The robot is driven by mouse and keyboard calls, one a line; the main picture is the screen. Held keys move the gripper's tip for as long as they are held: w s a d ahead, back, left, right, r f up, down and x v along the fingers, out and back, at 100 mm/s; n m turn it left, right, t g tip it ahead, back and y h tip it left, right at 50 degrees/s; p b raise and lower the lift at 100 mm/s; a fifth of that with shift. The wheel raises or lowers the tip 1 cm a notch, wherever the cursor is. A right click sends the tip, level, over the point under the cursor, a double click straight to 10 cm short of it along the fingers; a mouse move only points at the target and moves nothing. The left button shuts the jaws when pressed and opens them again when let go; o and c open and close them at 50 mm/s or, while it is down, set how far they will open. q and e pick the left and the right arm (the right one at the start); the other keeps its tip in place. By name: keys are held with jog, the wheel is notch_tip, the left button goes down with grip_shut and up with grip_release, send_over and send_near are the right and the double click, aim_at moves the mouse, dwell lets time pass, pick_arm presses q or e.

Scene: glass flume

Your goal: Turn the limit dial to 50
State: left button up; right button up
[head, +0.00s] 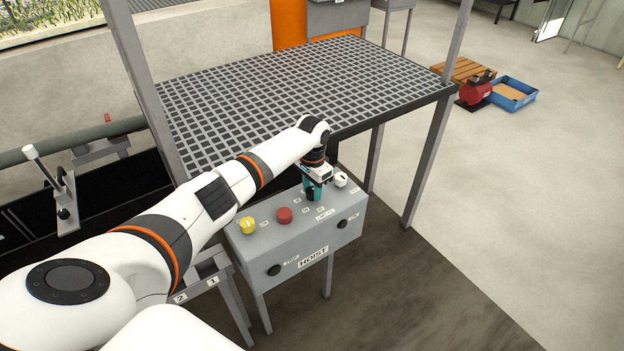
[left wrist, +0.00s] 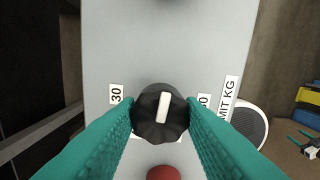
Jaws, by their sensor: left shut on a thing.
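The limit dial (left wrist: 158,116) is a black round knob with a white bar across its face. In the left wrist view the bar stands nearly upright, its top tilted slightly right. A "30" label (left wrist: 116,94) is left of the dial, a "90" label (left wrist: 204,101) right, and a partly cut-off "LIMIT KG" label (left wrist: 228,99) farther right. A pale label below the dial is mostly hidden. My left gripper (head: 312,190) is shut on the dial, with a teal finger on each side. In the head view the gripper covers the dial. My right gripper is not in view.
The dial is on the grey hoist box (head: 300,243), with a yellow knob (head: 247,225), a red button (head: 284,215) and a white knob (head: 341,179). A grated platform (head: 290,90) with posts stands behind it. Open floor lies right.

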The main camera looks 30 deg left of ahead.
aim_at(312, 189)
pick_arm(q)
jog(key=n+p, duration=0.1)
jog(key=n, duration=0.1)
jog(key=n+p, duration=0.1)
jog(key=shift+d+r+n+p, duration=0.1)
jog(key=shift+r+n+p, duration=0.15)
jog(key=shift+n+p, duration=0.1)
jog(key=shift+f+n+p, duration=0.1)
jog(key=shift+n+p, duration=0.8)
jog(key=shift+n, duration=0.55)
jog(key=shift+w, duration=0.1)
jog(key=o, duration=1)
jog(key=shift+f, duration=0.1)
notch_tip(312, 189, up, 12)
jog(key=shift+r+b, duration=0.1)
jog(key=shift+b, duration=0.5)
